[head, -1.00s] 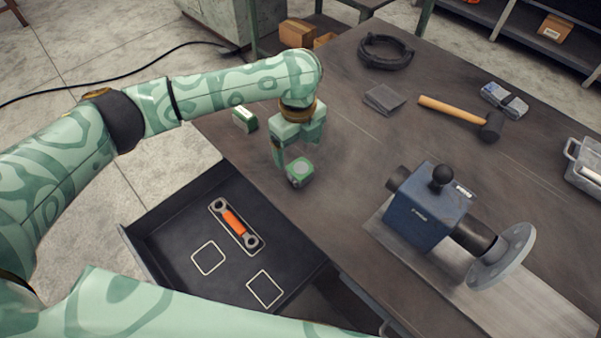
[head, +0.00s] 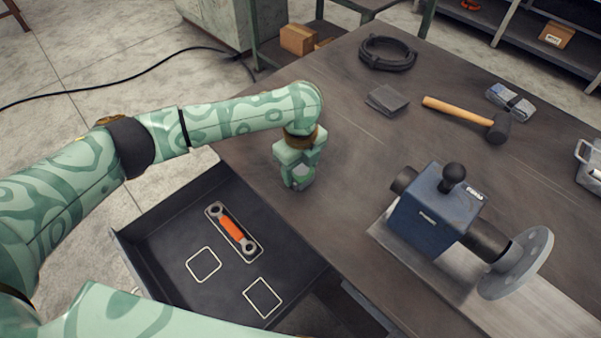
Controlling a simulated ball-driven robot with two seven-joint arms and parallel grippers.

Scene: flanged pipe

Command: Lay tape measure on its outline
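The tape measure (head: 302,178), a small green and grey block, stands on the workbench near the edge above the open drawer. My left gripper (head: 301,178) is down over it, with a finger on either side. The fingers cover much of it, and I cannot tell whether they press on it. The drawer (head: 165,215) has a dark floor with two empty pale square outlines, one on the left (head: 204,265) and one on the right (head: 263,297). An orange-handled wrench (head: 232,229) lies inside a long outline there. My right gripper is out of view.
A blue machine with a flanged pipe (head: 437,207) stands at the right on a pale plate. A hammer (head: 461,112), a grey pad (head: 387,99) and a coiled black cable (head: 387,52) lie farther back. The bench between gripper and machine is clear.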

